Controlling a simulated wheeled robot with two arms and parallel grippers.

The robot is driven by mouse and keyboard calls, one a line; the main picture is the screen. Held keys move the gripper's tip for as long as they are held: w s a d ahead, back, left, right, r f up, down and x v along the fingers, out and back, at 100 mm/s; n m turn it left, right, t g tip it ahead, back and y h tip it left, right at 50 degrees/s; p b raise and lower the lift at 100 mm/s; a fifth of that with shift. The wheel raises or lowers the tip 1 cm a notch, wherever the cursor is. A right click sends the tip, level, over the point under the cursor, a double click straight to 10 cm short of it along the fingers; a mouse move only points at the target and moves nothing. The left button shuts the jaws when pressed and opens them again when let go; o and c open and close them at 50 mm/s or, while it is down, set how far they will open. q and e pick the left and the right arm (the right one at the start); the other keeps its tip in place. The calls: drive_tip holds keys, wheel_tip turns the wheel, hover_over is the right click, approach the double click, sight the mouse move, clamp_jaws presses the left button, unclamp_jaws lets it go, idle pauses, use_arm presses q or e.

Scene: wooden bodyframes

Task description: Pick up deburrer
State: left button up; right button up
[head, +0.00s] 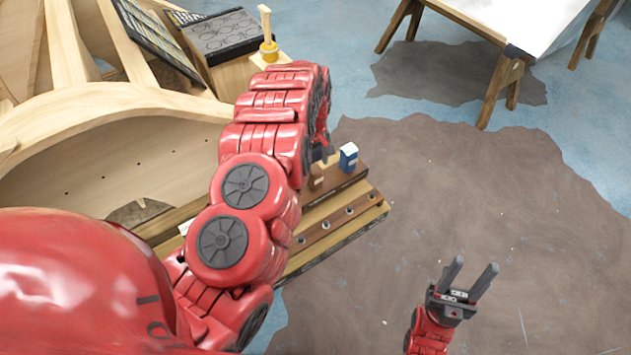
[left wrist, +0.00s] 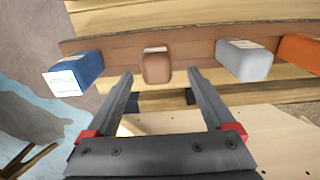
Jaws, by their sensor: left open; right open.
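Several block-ended tools stand in a row on a brown wooden strip (left wrist: 200,50); I cannot tell for sure which is the deburrer. In the left wrist view a brown block (left wrist: 156,67) sits in the middle, with a blue one (left wrist: 75,74) to its left, and a grey one (left wrist: 244,60) and an orange one (left wrist: 301,51) to its right. My left gripper (left wrist: 160,76) is open, its fingertips to either side of the brown block, not closed on it. In the head view my arm mostly hides this gripper. My right gripper (head: 471,275) is open and empty, over the floor.
In the head view the blue block (head: 348,157) and brown block (head: 317,176) stand near the right end of a wooden bench (head: 335,226). Curved wooden frames (head: 110,108) fill the left. A white-topped trestle table (head: 525,25) stands at the back right. The floor between is clear.

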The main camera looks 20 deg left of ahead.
sight(315, 168)
use_arm(q)
drive_tip(key=shift+f, duration=0.5)
drive_tip(key=shift+d+f+p, duration=0.2)
drive_tip(key=shift+f+p, duration=0.9)
drive_tip(key=shift+f, duration=0.35)
drive_tip(key=shift+w+f, duration=0.1)
drive_tip(key=shift+f, duration=1.05)
clamp_jaws()
